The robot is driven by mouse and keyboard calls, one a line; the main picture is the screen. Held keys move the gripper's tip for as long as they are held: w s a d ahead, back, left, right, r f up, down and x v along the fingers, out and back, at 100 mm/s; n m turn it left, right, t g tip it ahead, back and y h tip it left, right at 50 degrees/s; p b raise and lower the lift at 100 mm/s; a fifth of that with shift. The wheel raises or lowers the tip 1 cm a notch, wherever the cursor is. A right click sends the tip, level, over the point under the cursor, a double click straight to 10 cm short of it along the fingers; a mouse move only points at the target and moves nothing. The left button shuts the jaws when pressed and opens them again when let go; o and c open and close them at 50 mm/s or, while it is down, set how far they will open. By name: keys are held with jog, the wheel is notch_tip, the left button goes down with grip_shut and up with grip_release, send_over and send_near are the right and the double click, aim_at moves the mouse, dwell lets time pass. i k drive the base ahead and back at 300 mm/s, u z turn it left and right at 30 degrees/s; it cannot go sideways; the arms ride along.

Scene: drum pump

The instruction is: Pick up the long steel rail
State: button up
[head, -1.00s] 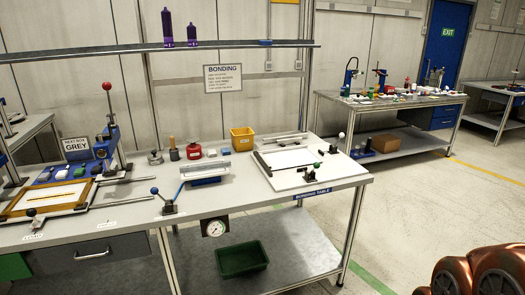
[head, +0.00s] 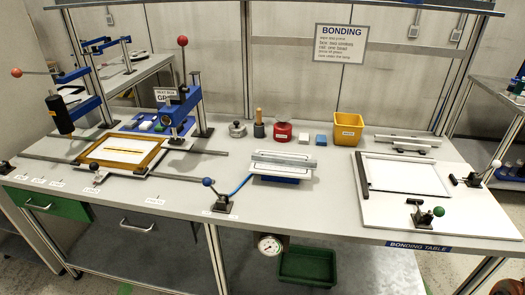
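Two light steel bars lie at the back right of the bonding table, behind the white board: a longer steel rail (head: 408,138) and a shorter bar (head: 402,147) in front of it. Another long silvery bar (head: 286,160) lies across a blue fixture (head: 280,180) at the table's middle. I cannot tell for sure which of these is the long steel rail. My gripper is not in view, so its state and distance from the bars are hidden.
The bonding table (head: 330,222) holds a yellow bin (head: 348,128), a red pot (head: 281,131), a clamp board (head: 405,175), a blue lever (head: 208,182) and a framed press station (head: 122,150). A shelf (head: 280,5) crosses above. A green tray (head: 306,268) sits below.

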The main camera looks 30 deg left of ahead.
aim_at(257, 158)
jog(key=u, duration=0.95)
jog(key=i, duration=0.9)
jog(key=u, duration=0.95)
